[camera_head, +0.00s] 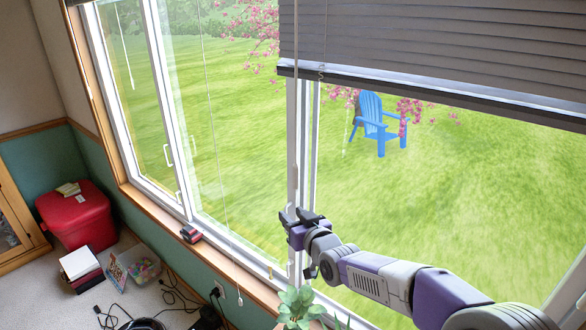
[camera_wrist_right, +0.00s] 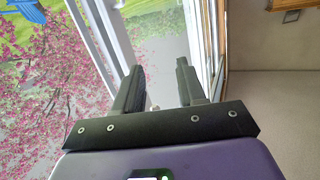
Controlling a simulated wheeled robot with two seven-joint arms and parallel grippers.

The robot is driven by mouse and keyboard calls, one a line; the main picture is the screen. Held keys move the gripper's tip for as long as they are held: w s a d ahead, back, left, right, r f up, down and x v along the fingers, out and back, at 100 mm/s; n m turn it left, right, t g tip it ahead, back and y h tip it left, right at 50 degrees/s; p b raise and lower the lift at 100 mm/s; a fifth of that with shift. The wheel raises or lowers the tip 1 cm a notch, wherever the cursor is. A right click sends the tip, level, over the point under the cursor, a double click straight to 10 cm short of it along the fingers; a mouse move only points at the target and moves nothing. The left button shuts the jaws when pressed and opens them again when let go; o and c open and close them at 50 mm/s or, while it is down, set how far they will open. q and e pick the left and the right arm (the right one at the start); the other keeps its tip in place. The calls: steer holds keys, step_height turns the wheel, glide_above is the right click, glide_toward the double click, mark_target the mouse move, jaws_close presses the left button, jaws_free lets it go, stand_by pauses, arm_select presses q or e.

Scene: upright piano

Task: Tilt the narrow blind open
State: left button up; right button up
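A wide dark grey blind (camera_head: 430,45) hangs over the upper part of the right window, its slats lying closed. At the top left only a small dark edge (camera_head: 77,2) shows over the narrower window; I cannot tell whether it is the narrow blind. A short pale wand or cord (camera_head: 127,62) hangs in front of that window. A long thin cord (camera_head: 209,100) hangs farther right. My right gripper (camera_head: 302,213) is near the window post, well below and right of these. Its fingers stand apart in the right wrist view (camera_wrist_right: 158,85). My left gripper is out of view.
A wooden sill (camera_head: 160,212) runs below the windows, with a small red object (camera_head: 190,234) on it. A plant (camera_head: 298,305) stands below my right gripper. A red stool (camera_head: 75,215), boxes and cables lie on the floor at left.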

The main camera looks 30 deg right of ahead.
steer(key=t+h, duration=0.1)
steer(key=t, duration=0.1)
glide_toward(297, 180)
steer(key=w, duration=0.5)
steer(key=shift+d+r, duration=0.25)
steer(key=w, duration=0.2)
steer(key=w+p, duration=0.1)
steer(key=w, duration=0.4)
steer(key=shift+w+d, duration=0.2)
steer(key=shift+d, duration=0.15)
jaws_close()
